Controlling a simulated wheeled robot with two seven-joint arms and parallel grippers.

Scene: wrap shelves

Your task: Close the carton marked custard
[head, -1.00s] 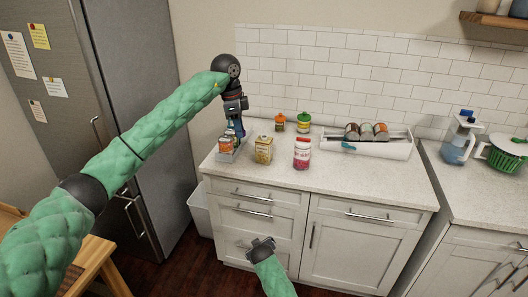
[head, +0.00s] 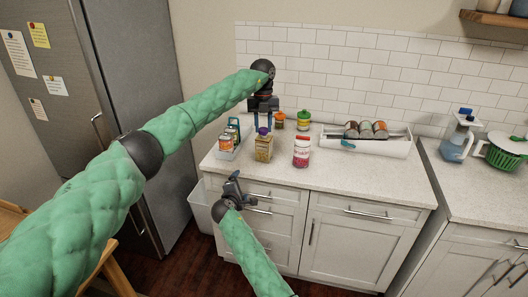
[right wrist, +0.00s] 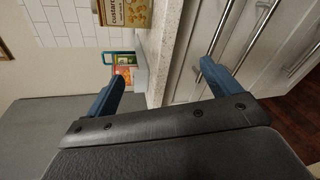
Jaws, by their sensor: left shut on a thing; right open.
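The custard carton (head: 263,153) is a yellowish box standing upright near the counter's front edge. Its printed side also shows, turned sideways, at the top of the right wrist view (right wrist: 136,12). My left gripper (head: 263,124) points down right above the carton, shut on a small purple cap (head: 263,131). The cap is at the carton's top; I cannot tell whether it touches or is seated. My right gripper (head: 232,178) is open and empty in front of the counter, below its edge; its spread blue fingers show in the right wrist view (right wrist: 162,88).
A caddy (head: 228,153) with a blue handle and small jars stands left of the carton. A pink-and-white container (head: 301,152) stands to its right. An orange jar (head: 279,121) and a green-lidded jar (head: 303,121) stand behind. A white rack (head: 375,149) holds several cans farther right.

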